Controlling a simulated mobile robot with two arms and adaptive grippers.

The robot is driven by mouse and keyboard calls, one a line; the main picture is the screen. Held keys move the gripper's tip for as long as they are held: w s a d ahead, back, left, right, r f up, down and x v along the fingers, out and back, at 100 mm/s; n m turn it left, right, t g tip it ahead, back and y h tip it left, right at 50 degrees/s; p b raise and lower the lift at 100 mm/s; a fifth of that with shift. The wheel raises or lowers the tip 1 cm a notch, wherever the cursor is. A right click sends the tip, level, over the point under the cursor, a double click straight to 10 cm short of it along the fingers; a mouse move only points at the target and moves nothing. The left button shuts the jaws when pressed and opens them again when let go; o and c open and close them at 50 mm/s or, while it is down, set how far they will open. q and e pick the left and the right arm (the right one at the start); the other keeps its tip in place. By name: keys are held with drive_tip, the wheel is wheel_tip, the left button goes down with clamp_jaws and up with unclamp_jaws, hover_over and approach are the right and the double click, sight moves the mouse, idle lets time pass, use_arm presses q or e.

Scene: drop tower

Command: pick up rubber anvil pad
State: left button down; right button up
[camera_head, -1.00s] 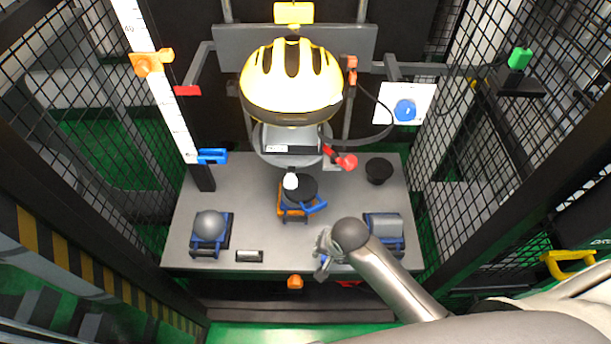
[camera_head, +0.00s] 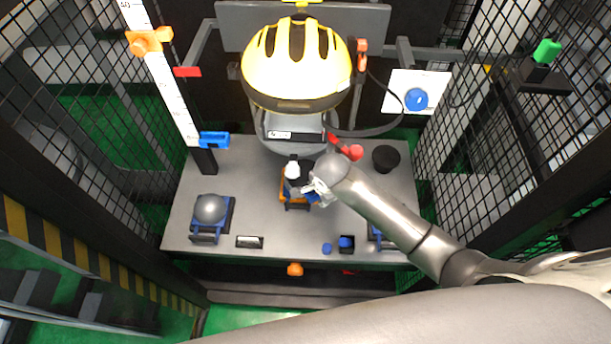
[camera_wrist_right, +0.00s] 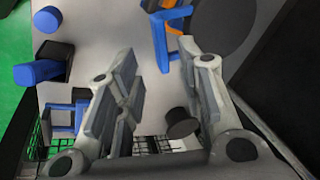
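A thick black disc, which looks like the rubber anvil pad (camera_wrist_right: 222,28), sits in an orange and blue holder (camera_wrist_right: 161,40) at the middle of the table. In the head view my right gripper (camera_head: 311,190) is at the holder's right front side and hides much of the disc. In the right wrist view its two fingers (camera_wrist_right: 158,68) are apart with nothing held between them. The holder's blue handle shows just beyond the fingertips, and the disc is beside the right finger. My left gripper is not in view.
A yellow helmet (camera_head: 296,65) hangs above the grey table (camera_head: 190,180). A grey dome on a blue stand (camera_head: 211,210) is at left, a black cup (camera_head: 385,158) at back right. Small blue pieces (camera_head: 327,248) lie at the front. Mesh cage walls flank the table.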

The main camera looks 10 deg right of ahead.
drive_tip(key=shift+b+x, duration=0.4)
drive_tip(key=shift+x, duration=2.95)
drive_tip(key=shift+w, duration=0.15)
clamp_jaws()
drive_tip(key=shift+r, duration=0.1)
